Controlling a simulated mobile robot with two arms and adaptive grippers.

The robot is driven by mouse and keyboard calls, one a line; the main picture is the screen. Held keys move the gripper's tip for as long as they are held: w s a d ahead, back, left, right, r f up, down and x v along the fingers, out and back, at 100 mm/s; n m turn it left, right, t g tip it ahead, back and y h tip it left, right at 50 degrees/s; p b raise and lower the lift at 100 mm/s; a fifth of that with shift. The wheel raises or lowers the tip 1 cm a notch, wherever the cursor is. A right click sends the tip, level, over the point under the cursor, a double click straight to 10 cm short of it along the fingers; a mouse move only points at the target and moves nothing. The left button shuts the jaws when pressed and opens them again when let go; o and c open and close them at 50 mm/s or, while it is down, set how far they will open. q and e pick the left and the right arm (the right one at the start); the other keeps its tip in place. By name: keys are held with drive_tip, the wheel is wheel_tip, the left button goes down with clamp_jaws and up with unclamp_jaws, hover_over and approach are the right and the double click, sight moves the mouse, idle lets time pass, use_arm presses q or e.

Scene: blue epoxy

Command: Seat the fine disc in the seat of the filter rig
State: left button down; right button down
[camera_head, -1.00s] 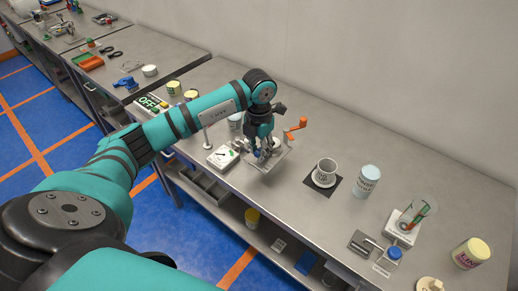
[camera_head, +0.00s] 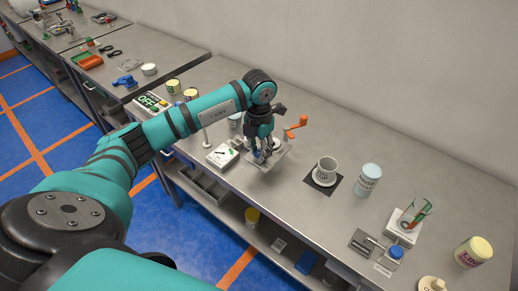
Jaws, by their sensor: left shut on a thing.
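My right gripper is not in view.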

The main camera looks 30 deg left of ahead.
use_arm(q)
drive_tip(key=shift+f+b, duration=0.55)
drive_tip(key=shift+f, duration=0.25)
drive_tip(key=c, duration=1)
unclamp_jaws()
drive_tip(key=shift+c, duration=0.2)
drive_tip(key=shift+r, duration=0.1)
drive_tip(key=shift+r+p, duration=1.65)
drive_tip(key=shift+r, duration=0.85)
wheel_tip(320, 180, up, 12)
